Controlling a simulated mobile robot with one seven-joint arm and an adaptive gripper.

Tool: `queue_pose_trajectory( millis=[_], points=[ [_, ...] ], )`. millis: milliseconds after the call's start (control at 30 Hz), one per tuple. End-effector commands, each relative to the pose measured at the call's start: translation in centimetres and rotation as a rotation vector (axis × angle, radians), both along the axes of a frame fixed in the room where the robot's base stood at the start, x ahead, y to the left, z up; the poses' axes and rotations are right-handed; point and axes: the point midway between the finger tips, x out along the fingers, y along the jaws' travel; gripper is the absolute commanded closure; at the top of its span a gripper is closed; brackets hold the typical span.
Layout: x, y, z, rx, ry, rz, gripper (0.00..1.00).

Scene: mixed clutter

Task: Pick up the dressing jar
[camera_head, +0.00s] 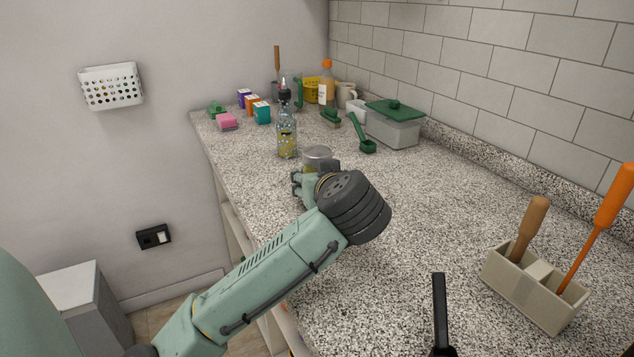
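A short jar with a grey metal lid (317,153), which looks like the dressing jar, stands on the speckled counter (420,220). A little yellowish content shows below its lid. My gripper (306,181) is right in front of the jar and overlaps its lower part in the picture. The fingers are mostly hidden behind my dark wrist, so I cannot tell whether they are open, shut or touching the jar. A clear bottle (287,138) with a dark top and yellow contents stands just behind and left of the jar.
A green scoop (362,134) and a green-lidded container (395,126) are behind right. A beige holder (535,286) is front right. The counter's middle right is clear.

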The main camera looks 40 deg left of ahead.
Motion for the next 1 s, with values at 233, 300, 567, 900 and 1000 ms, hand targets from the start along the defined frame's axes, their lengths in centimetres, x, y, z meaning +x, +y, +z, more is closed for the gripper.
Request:
queue_pose_trajectory(
  millis=[233, 300, 567, 900, 1000],
  points=[
    [0.00, -0.02, -0.01, 0.000, 0.000, 0.000, 0.65],
    [0.00, -0.02, -0.01, 0.000, 0.000, 0.000, 0.70],
    [0.00, -0.02, -0.01, 0.000, 0.000, 0.000, 0.87],
    [0.03, 0.03, 0.16, 0.001, -0.002, -0.001, 0.92],
    [0.17, 0.14, 0.42, 0.001, -0.002, -0.001, 0.92]
  ],
)
